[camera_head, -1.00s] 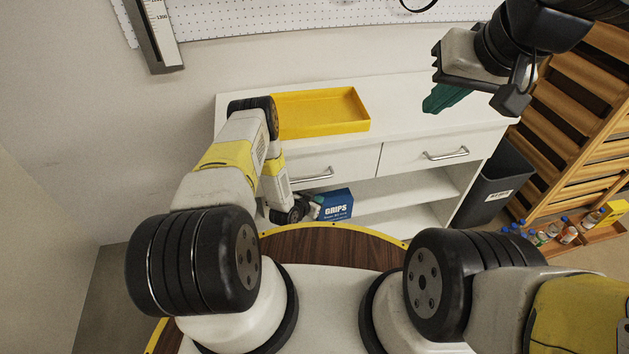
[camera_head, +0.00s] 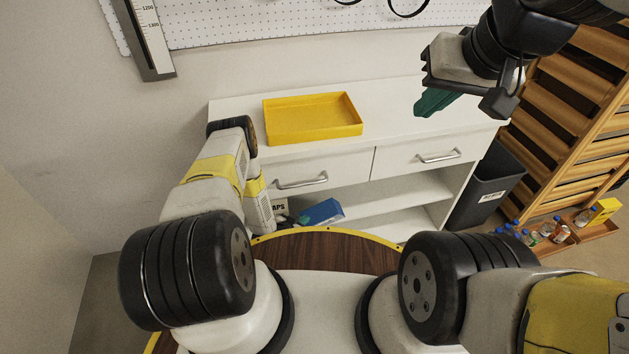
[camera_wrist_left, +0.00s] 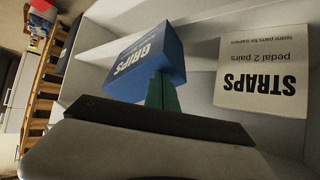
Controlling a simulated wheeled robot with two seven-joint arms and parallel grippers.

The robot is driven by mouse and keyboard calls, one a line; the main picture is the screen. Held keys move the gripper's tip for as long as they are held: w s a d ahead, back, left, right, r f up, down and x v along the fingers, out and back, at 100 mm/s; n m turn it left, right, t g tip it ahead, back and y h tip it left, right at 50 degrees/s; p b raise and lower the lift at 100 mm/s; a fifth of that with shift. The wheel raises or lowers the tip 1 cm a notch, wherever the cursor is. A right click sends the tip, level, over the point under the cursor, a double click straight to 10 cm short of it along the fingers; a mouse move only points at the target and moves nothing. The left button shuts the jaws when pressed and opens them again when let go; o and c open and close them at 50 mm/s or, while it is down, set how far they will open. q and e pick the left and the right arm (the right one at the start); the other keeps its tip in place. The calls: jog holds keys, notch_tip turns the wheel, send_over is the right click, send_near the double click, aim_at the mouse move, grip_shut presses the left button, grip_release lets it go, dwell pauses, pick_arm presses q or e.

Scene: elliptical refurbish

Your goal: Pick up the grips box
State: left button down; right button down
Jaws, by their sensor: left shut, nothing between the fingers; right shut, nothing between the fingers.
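The blue grips box (camera_head: 322,212) sits in the open shelf under the drawers, tilted and turned. In the left wrist view the grips box (camera_wrist_left: 146,62) shows its white GRIPS lettering. My left gripper (camera_wrist_left: 163,92) has its green fingers shut and empty, right against or just in front of the box's lower edge; I cannot tell if they touch. My right gripper (camera_head: 434,103) is shut and empty, above the right side of the cabinet top.
A white straps box (camera_wrist_left: 262,80) stands beside the grips box; only part of the straps box (camera_head: 280,208) shows in the head view. The cabinet (camera_head: 400,115) carries a yellow tray (camera_head: 312,136). A dark bin (camera_head: 488,185) and wooden rack (camera_head: 575,110) stand right.

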pick_arm(q)
jog(key=shift+s+a+f, duration=0.35)
jog(key=shift+s+f, duration=0.35)
jog(key=shift+r, duration=0.1)
